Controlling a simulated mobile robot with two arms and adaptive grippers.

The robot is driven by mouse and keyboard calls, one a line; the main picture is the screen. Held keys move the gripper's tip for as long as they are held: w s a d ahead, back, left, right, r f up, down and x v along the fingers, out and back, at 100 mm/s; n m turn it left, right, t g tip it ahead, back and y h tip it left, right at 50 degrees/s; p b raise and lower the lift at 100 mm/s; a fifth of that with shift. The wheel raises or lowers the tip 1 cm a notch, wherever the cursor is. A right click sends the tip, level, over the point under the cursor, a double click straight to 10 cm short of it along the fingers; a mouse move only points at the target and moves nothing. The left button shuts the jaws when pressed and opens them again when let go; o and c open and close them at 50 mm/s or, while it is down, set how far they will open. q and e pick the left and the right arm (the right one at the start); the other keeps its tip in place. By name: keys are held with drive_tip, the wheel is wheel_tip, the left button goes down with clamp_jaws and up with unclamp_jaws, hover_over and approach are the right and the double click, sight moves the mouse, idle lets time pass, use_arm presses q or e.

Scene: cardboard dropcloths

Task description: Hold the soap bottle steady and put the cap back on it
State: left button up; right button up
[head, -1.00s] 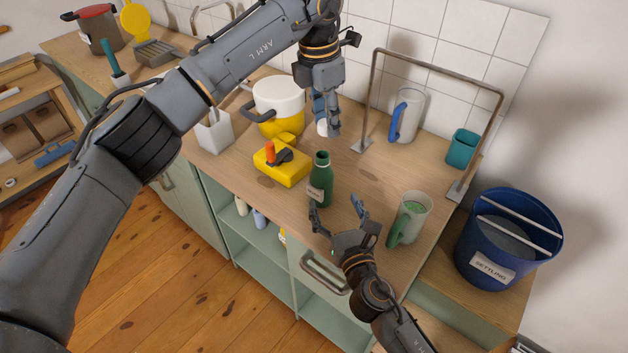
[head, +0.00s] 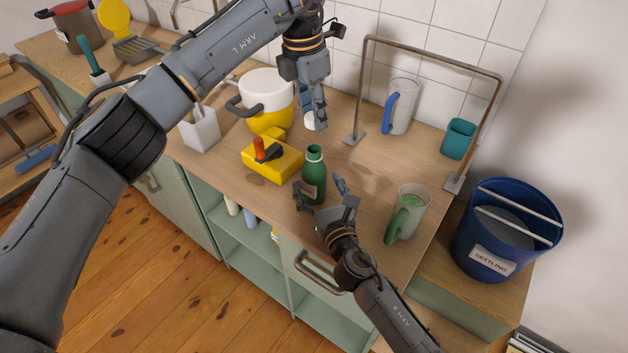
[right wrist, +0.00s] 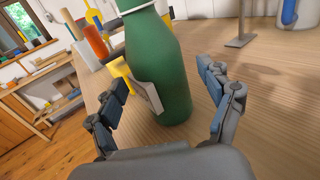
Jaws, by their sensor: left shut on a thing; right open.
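The green soap bottle (head: 314,176) stands upright on the wooden counter, its mouth open at the top and a pale label on its side. My right gripper (head: 321,192) is open, with its fingers on either side of the bottle's lower body. The right wrist view shows the bottle (right wrist: 160,70) between the spread fingers (right wrist: 164,100), with a gap at the right finger. My left gripper (head: 316,116) points down above the counter behind the bottle, shut on a small white cap (head: 309,122). The cap is partly hidden by the fingers.
A yellow block (head: 272,160) with an orange-handled tool sits close left of the bottle. A green-handled mug (head: 414,203) stands to the right. A metal rail (head: 432,53), a blue-handled jug (head: 403,104) and a white-and-yellow pot (head: 266,92) are behind. Counter between bottle and rail is clear.

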sight(315, 148)
drive_tip(key=shift+x, duration=1.75)
drive_tip(key=c, duration=1.7)
use_arm(q)
drive_tip(key=shift+f, duration=2.5)
